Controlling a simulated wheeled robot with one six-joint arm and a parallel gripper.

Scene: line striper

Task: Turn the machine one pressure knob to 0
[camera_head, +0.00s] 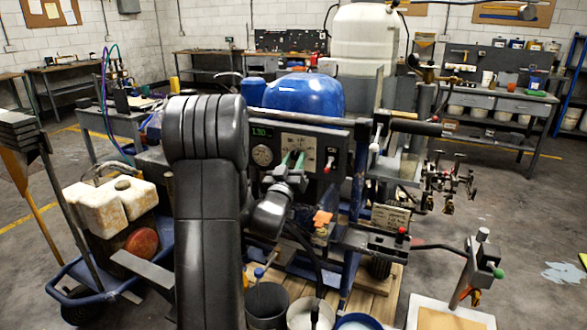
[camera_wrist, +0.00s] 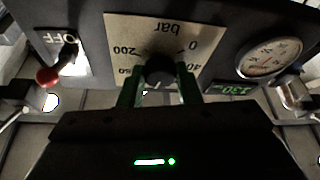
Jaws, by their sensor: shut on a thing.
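The pressure knob (camera_wrist: 160,72) is black and sits on a beige dial plate (camera_wrist: 125,30) marked "bar", with 0, 40 and 200 legible, upside down in the wrist view. My gripper (camera_wrist: 160,80) has its green fingers on either side of the knob and is shut on it. Which mark the knob points to is unclear. In the head view my gripper (camera_head: 293,160) reaches the dial plate (camera_head: 304,141) on the machine's dark panel, and the fingers mostly hide the knob. A green digital display (camera_head: 261,132) seems to read 130.
A round gauge (camera_wrist: 269,58) is beside the dial plate. A red-tipped OFF switch (camera_wrist: 47,76) is on its other side. A blue tank (camera_head: 305,94) and a white tank (camera_head: 365,45) stand above the panel. Buckets (camera_head: 267,300) stand below.

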